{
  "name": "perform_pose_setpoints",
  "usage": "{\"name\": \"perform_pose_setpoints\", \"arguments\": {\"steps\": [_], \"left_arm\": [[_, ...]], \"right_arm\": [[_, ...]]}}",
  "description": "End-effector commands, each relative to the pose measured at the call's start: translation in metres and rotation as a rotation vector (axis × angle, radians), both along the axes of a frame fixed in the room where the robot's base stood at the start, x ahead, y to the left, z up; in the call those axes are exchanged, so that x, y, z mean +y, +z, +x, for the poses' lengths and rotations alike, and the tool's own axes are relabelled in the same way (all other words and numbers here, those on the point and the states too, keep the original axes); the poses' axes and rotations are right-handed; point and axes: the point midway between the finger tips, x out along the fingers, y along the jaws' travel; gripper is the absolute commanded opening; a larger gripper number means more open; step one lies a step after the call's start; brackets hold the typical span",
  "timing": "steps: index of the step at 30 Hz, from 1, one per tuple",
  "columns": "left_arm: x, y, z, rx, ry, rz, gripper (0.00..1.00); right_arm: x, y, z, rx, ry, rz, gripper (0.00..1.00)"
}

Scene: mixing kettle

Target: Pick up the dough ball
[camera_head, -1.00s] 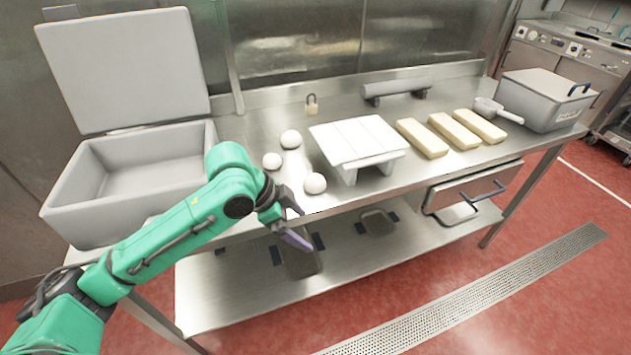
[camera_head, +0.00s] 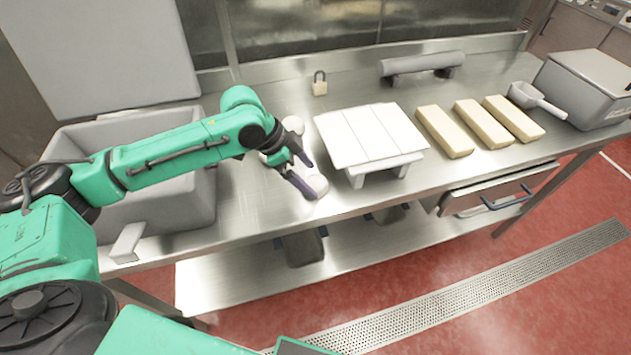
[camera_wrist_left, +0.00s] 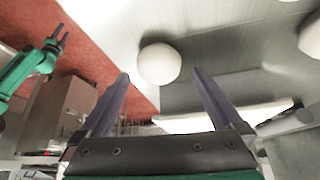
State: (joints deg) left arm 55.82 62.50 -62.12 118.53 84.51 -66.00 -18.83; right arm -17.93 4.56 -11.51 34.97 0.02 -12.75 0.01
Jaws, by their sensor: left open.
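A white dough ball (camera_head: 320,185) sits on the steel table near its front edge. My left gripper (camera_head: 311,180) is open at this ball, its purple fingers reaching to it from the left. In the left wrist view the ball (camera_wrist_left: 159,64) shows in the gap between the two fingertips, with no clear contact. A second dough ball (camera_head: 293,124) lies behind the gripper, partly covered by it. A third is almost fully hidden by my left wrist. Another ball shows at the right edge of the left wrist view (camera_wrist_left: 311,38). A small forked gripper (camera_wrist_left: 57,38), apparently my right one, shows there too.
A white slatted stand (camera_head: 368,137) is just right of the ball. A grey open bin (camera_head: 195,200) is under my left arm. A padlock (camera_head: 320,84), a grey roller (camera_head: 422,66), several yellow blocks (camera_head: 444,131), a scoop (camera_head: 525,95) and a lidded box (camera_head: 590,88) stand farther off.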

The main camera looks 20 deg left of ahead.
Motion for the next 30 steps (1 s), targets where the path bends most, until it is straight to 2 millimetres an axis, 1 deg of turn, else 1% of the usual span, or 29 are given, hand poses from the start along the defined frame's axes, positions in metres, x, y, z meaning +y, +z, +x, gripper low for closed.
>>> {"name": "perform_pose_setpoints", "arguments": {"steps": [1,3,4,6,8,12,14,15,17,18,19,26,30], "left_arm": [[-0.005,-0.005,0.002,0.005,-0.002,-0.002,1.0],[-0.012,-0.019,0.005,0.004,-0.002,-0.001,1.0],[-0.014,-0.023,0.006,0.002,-0.001,-0.002,1.0],[-0.017,-0.03,0.007,0.001,-0.002,0.0,1.0],[-0.017,-0.032,0.008,0.0,-0.001,0.0,1.0],[-0.017,-0.032,0.008,0.0,-0.001,0.0,1.0],[-0.017,-0.032,0.008,0.0,-0.001,0.0,0.77],[-0.017,-0.032,0.008,0.0,-0.001,0.0,0.62],[-0.017,-0.031,0.007,0.0,-0.001,0.0,0.39],[-0.017,-0.031,0.007,0.0,0.0,0.0,0.23],[-0.017,-0.031,0.008,-0.001,-0.001,-0.001,0.17],[-0.017,-0.03,0.008,-0.001,-0.001,-0.001,0.17],[-0.017,-0.02,0.008,-0.002,0.0,-0.002,0.17]], "right_arm": [[0.002,0.009,0.014,-0.023,0.0,0.003,0.5],[0.004,0.012,0.028,-0.047,0.001,0.007,0.5],[0.004,0.012,0.031,-0.052,0.001,0.007,0.5],[0.004,0.013,0.032,-0.054,0.0,0.008,0.5],[0.003,0.012,0.029,-0.049,0.0,0.007,0.5],[0.003,0.01,0.016,-0.029,0.0,0.005,0.5],[0.002,0.01,0.012,-0.021,0.0,0.004,0.5],[0.002,0.01,0.01,-0.018,-0.001,0.004,0.5],[0.002,0.01,0.009,-0.017,-0.001,0.004,0.5],[0.002,0.01,0.01,-0.017,-0.001,0.004,0.5],[0.002,0.01,0.01,-0.017,-0.001,0.004,0.5],[0.002,0.01,0.012,-0.021,-0.001,0.004,0.5],[0.001,0.009,0.014,-0.023,-0.001,0.002,0.5]]}}
